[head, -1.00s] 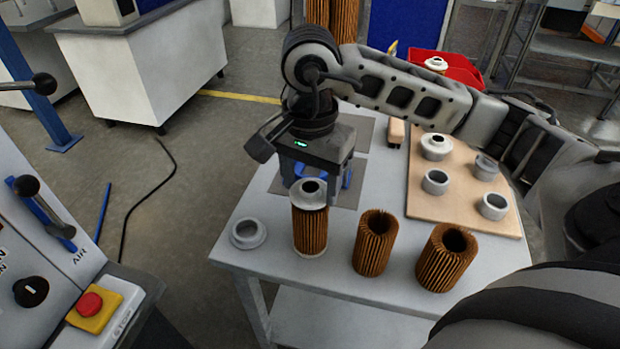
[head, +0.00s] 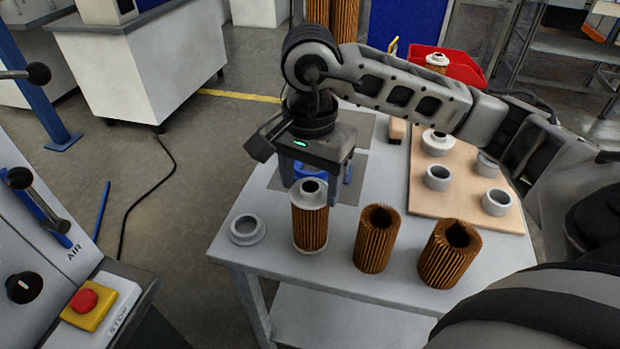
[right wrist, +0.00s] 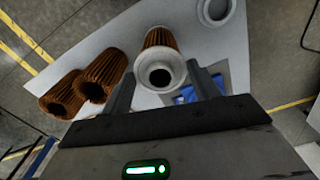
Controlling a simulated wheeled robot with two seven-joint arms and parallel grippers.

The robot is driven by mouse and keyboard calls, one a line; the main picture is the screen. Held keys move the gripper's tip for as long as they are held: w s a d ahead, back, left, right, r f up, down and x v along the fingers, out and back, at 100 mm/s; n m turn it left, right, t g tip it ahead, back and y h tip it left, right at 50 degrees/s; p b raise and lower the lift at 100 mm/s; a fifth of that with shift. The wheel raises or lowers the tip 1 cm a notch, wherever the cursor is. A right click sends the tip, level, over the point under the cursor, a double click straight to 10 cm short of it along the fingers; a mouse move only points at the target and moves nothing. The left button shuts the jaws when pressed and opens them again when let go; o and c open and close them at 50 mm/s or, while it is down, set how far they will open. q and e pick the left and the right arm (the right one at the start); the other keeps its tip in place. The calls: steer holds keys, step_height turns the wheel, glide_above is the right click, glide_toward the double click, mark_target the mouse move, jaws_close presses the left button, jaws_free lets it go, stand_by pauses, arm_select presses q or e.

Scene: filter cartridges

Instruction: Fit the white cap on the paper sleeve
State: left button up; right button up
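The white cap (head: 311,192) sits upright on top of the brown pleated paper sleeve (head: 310,230), near the front left of the table. No gap shows between them. Both also show in the right wrist view, the cap (right wrist: 160,74) end-on and the sleeve (right wrist: 160,38) behind it. My right gripper (right wrist: 160,75) is open, one finger on each side of the cap, with slim gaps and no clear contact. My left gripper is not in view.
Two uncapped pleated sleeves (head: 377,240) (head: 449,254) stand to the right. A loose whitish flanged ring (head: 247,229) lies at the table's left edge. A wooden board (head: 430,198) holds another white cap and several grey rings. A red bin (head: 462,68) is behind.

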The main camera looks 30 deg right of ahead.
steer(key=o, duration=0.4)
steer(key=shift+c, duration=0.2)
steer(key=shift+r, duration=0.35)
arm_select(q)
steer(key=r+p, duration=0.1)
steer(key=p, duration=0.2)
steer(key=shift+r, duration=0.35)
arm_select(e)
step_height(320, 180, up, 15)
steer(key=shift+r, duration=0.15)
